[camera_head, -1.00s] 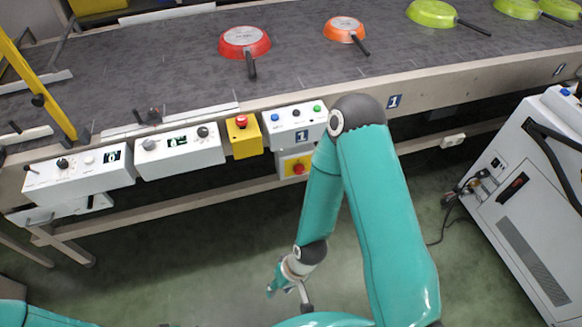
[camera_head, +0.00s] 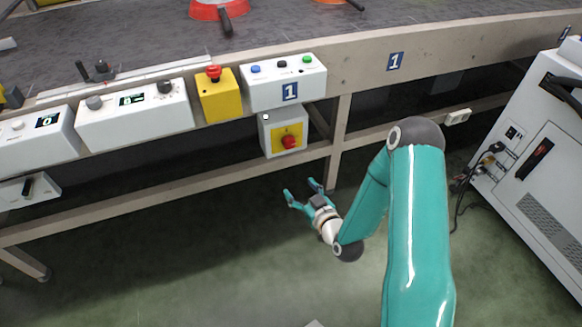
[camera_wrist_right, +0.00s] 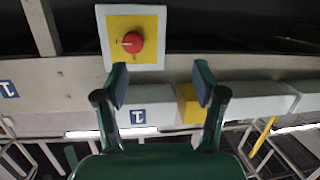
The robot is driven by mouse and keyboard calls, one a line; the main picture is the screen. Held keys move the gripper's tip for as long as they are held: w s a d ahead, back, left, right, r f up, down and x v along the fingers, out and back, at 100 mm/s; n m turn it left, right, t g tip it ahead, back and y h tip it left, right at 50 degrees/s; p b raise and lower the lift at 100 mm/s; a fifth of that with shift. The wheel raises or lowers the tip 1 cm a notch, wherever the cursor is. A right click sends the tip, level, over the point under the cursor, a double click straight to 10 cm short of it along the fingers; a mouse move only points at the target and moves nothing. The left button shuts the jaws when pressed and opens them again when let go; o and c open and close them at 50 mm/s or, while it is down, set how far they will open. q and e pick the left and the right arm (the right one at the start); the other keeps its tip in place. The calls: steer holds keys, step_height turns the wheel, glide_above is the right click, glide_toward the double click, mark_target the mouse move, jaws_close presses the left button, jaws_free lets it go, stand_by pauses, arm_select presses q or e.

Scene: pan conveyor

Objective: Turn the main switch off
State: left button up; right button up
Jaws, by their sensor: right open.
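The main switch is a red rotary knob (camera_head: 289,142) on a yellow plate, on a grey-white box (camera_head: 270,139) below the conveyor's front rail. In the right wrist view the red knob (camera_wrist_right: 132,42) is at the upper left, with the yellow plate around it. My right gripper (camera_head: 303,187) is below the switch box in the head view, apart from it. Its two teal fingers are spread and empty, and they also show in the right wrist view (camera_wrist_right: 161,84). My left gripper is not in view.
A yellow box with a red emergency button (camera_head: 214,73) and a white button panel (camera_head: 285,85) are above the switch. A conveyor leg (camera_head: 338,135) stands right of it. A grey cabinet (camera_head: 535,165) is at the right. The floor below is clear.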

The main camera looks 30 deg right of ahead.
steer(key=d+t+h+b, duration=0.1)
steer(key=d+t+b, duration=0.1)
steer(key=d, duration=0.1)
arm_select(q)
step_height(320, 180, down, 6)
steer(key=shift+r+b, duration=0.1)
steer(key=shift+b, duration=0.95)
arm_select(e)
glide_toward(290, 145)
steer(key=shift+h, duration=0.4)
steer(key=x, duration=0.9)
steer(key=shift+w+a+f, duration=0.1)
steer(key=shift+w+a, duration=0.05)
steer(key=shift+w, duration=0.1)
